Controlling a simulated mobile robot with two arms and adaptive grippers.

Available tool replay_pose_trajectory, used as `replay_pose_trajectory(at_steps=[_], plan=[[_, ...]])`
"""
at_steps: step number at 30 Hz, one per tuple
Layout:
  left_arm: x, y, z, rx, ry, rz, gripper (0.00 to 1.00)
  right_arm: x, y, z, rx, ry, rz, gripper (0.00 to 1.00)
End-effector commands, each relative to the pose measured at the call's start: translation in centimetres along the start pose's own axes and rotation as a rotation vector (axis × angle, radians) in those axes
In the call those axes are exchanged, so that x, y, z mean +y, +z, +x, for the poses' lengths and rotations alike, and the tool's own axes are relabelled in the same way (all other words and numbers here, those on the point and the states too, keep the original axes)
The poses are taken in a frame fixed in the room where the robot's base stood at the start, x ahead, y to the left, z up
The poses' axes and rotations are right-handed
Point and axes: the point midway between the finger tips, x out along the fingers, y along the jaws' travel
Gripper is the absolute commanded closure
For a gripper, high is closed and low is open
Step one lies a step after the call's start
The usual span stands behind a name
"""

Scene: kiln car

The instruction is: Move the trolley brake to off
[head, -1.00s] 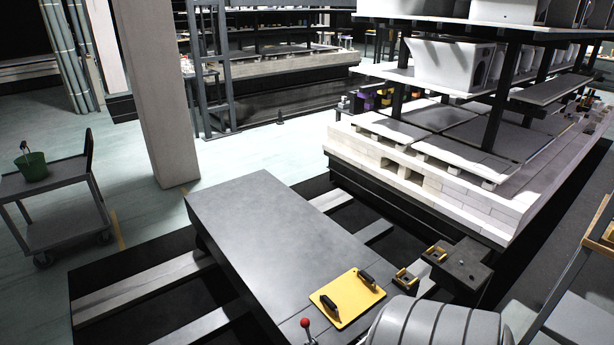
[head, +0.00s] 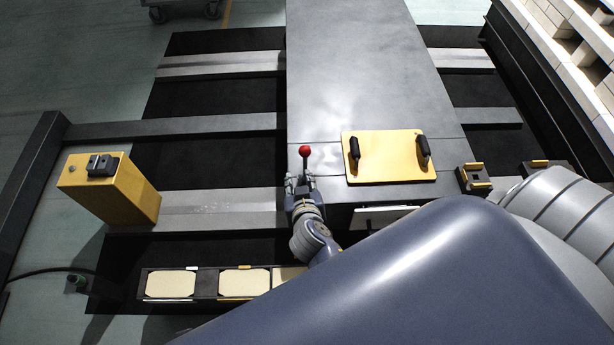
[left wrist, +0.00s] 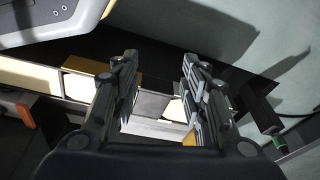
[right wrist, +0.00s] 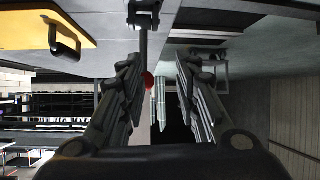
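The brake lever with its red knob (head: 304,151) stands at the near left edge of the grey trolley deck (head: 350,65). My right gripper (head: 301,182) is close to the lever, just in front of it in the head view. In the right wrist view the right gripper (right wrist: 158,85) is open, and the red knob (right wrist: 147,81) shows between its fingers, nearer the left one. I cannot tell whether a finger touches the lever. My left gripper (left wrist: 155,75) is open and empty; it is out of the head view.
A yellow plate with two black handles (head: 390,157) lies on the deck right of the lever. A yellow post (head: 110,190) stands at the left. Cream pads (head: 170,284) line a dark rail in front. My own arm hides the lower right.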

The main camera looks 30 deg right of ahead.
Motion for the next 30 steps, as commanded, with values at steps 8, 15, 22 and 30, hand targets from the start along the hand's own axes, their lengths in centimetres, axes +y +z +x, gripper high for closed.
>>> replay_pose_trajectory(at_steps=[8,15,22,30], plan=[[-0.1,-1.1,0.2,0.014,-0.002,-0.002,0.6,2.2,-4.0,-0.5,0.123,0.08,0.108,0.7],[-0.1,-1.5,-0.5,0.018,-0.002,-0.003,0.6,2.4,-4.4,0.6,0.127,0.082,0.109,0.7],[-0.2,-2.2,-1.6,0.026,-0.003,-0.004,0.6,2.6,-4.5,2.5,0.126,0.082,0.108,0.7],[-0.2,-3.0,-3.3,0.037,-0.005,-0.006,0.6,2.7,-4.8,4.6,0.126,0.081,0.107,0.7]])
